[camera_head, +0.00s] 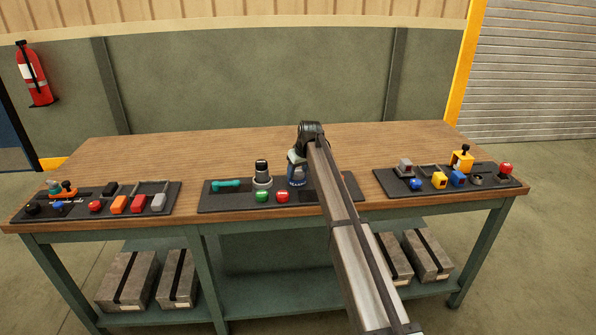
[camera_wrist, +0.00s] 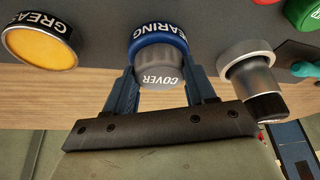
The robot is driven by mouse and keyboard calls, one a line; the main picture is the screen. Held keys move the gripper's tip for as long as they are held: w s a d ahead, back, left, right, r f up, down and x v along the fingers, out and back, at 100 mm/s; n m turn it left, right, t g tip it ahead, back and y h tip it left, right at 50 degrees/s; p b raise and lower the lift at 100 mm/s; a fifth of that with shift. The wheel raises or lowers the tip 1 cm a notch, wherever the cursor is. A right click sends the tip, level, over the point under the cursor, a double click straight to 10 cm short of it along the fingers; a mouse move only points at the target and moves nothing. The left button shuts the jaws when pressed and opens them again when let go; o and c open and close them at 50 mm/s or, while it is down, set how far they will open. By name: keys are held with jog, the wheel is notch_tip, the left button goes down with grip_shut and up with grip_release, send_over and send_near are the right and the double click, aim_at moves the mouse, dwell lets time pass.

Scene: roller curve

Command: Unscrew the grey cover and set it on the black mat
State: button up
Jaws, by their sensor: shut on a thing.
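The grey cover (camera_wrist: 159,74), marked COVER, sits between the two blue fingers of my gripper (camera_wrist: 160,90) in the wrist view. My gripper is shut on it. The cover is against a blue ring-shaped housing (camera_wrist: 141,37) marked BEARING; I cannot tell whether its thread is still engaged. In the head view my gripper (camera_head: 297,172) points down at the middle dark board (camera_head: 222,202), and the cover is hidden there. A small darker square (camera_head: 308,196) shows on that board beside my arm; I cannot tell if it is the black mat.
A silver post with a black top (camera_head: 262,173) stands close left of my gripper. Green (camera_head: 262,196) and red (camera_head: 282,196) buttons are in front. A yellow-faced grease tin (camera_wrist: 40,45) shows in the wrist view. Boards with small parts lie left (camera_head: 85,210) and right (camera_head: 400,189). The table's back (camera_head: 200,150) is clear.

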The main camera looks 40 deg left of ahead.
jog(key=o, duration=0.4)
jog(key=c, duration=0.6)
jog(key=shift+w+n+g, duration=0.1)
jog(key=shift+n+g, duration=0.2)
jog(key=shift+n, duration=0.6)
jog(key=n+g, duration=0.1)
jog(key=n, duration=0.3)
jog(key=shift+n+g, duration=0.3)
jog(key=shift+g, duration=0.1)
jog(key=shift+s+n, duration=0.25)
jog(key=shift+n, duration=0.25)
jog(key=shift+f+g, duration=0.1)
jog(key=shift+g, duration=0.2)
